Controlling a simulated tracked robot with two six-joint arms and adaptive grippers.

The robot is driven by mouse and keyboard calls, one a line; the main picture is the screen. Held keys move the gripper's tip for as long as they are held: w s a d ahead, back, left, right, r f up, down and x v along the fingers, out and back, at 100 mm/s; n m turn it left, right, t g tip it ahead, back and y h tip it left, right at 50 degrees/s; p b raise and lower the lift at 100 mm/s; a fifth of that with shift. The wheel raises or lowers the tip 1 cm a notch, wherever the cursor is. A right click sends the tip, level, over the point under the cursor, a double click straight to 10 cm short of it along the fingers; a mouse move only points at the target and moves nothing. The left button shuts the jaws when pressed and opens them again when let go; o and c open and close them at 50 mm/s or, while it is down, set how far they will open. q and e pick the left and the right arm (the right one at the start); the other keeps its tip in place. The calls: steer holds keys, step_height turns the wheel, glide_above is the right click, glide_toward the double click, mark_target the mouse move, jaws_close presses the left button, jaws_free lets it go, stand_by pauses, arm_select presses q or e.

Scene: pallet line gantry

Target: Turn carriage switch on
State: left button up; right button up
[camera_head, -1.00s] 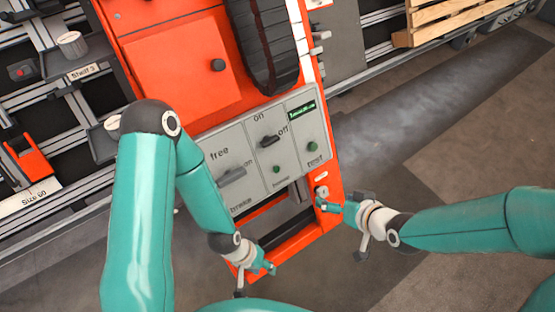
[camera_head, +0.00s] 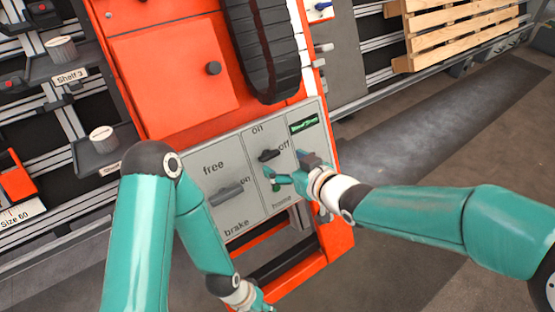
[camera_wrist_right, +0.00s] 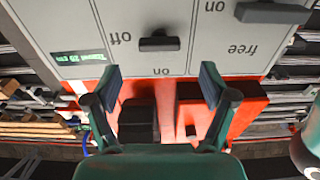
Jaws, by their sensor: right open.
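The carriage switch is a dark lever knob (camera_head: 268,155) on the grey control panel (camera_head: 237,148), between the labels "on" above it and "off" to its right. Its handle lies across the panel, in line with "off". The right wrist view shows the panel upside down, with the switch (camera_wrist_right: 159,44) just beyond my fingers. My right gripper (camera_head: 289,168) is open and empty, in front of the panel just below and right of the knob. In the right wrist view my right gripper (camera_wrist_right: 160,76) has its fingers spread wide, apart from the switch. My left gripper (camera_head: 256,298) is low, partly cut off.
A second lever (camera_head: 226,193) sits left on the panel between "free" and "brake". A green display (camera_head: 303,124) is at its upper right. A black cable chain (camera_head: 262,50) hangs above. Shelf racks stand left; a wooden pallet (camera_head: 455,30) lies at upper right.

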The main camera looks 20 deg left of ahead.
mark_target(271, 156)
steer(key=x, duration=0.6)
steer(key=shift+f, duration=0.1)
